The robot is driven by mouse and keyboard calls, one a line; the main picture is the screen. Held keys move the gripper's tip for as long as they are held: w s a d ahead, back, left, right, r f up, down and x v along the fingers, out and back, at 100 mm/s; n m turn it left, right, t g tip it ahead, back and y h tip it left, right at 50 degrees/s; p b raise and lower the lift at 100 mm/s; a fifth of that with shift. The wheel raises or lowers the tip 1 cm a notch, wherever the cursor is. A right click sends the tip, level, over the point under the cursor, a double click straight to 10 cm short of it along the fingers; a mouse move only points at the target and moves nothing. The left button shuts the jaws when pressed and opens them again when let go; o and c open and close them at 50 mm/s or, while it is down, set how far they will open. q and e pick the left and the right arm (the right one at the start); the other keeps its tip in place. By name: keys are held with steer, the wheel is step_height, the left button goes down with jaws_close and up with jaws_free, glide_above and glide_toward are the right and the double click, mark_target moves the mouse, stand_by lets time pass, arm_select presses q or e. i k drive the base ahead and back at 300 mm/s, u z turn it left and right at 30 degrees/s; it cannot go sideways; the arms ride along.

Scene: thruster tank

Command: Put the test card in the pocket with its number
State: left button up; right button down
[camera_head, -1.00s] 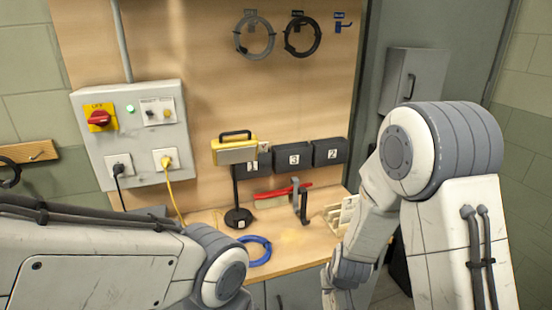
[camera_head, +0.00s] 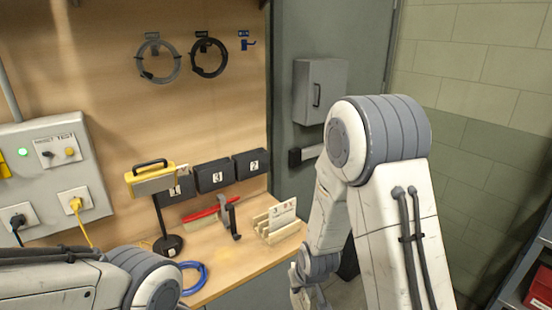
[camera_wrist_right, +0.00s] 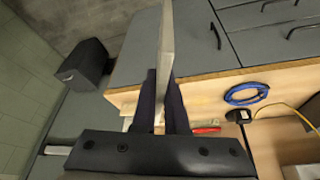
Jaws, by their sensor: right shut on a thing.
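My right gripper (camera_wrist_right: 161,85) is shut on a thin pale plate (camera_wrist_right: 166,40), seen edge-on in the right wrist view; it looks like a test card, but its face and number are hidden. In the head view only my right wrist end (camera_head: 300,285) shows, low beside the bench front. Three black pockets stand along the back board: pocket 1 (camera_head: 182,189), partly behind a yellow lamp, pocket 3 (camera_head: 216,176) and pocket 2 (camera_head: 252,164). A pale slotted rack (camera_head: 286,232) on the bench holds an upright marked card (camera_head: 283,211). My left gripper is out of view.
The yellow lamp (camera_head: 148,182) stands on a black base. A blue cable coil (camera_head: 190,277) lies near the front edge. A grey box (camera_head: 320,90) hangs at right.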

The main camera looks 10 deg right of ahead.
mark_target(281, 216)
steer(key=z, duration=1.7)
steer(key=i, duration=2.75)
steer(key=u, duration=2.65)
